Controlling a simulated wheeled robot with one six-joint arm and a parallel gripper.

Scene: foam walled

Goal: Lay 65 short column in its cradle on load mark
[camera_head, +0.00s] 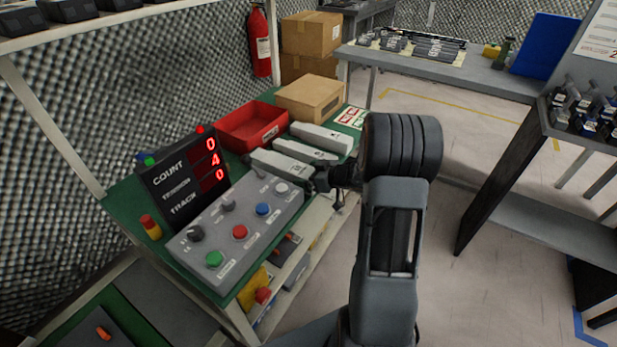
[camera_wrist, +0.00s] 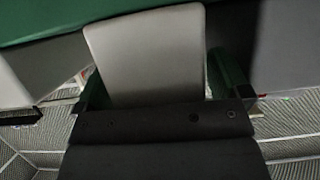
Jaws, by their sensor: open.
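Three pale grey columns lie side by side on a green-topped table in the head view: a front one (camera_head: 279,163), a middle one (camera_head: 304,150) and a back one (camera_head: 321,137). Their markings are too small to read surely, so I cannot tell which is the 65 short column. My gripper (camera_head: 326,179) is at the right end of the front column. In the wrist view my gripper (camera_wrist: 160,85) is open, with a pale column end (camera_wrist: 148,55) between its fingers. I cannot tell whether the fingers touch it. I cannot make out the cradle or load mark.
A red bin (camera_head: 251,127) and a cardboard box (camera_head: 310,98) stand behind the columns. A button panel (camera_head: 240,232) and a count display (camera_head: 184,180) stand to the left. A grey bench (camera_head: 480,75) with dark parts is at the back right. Open floor lies between.

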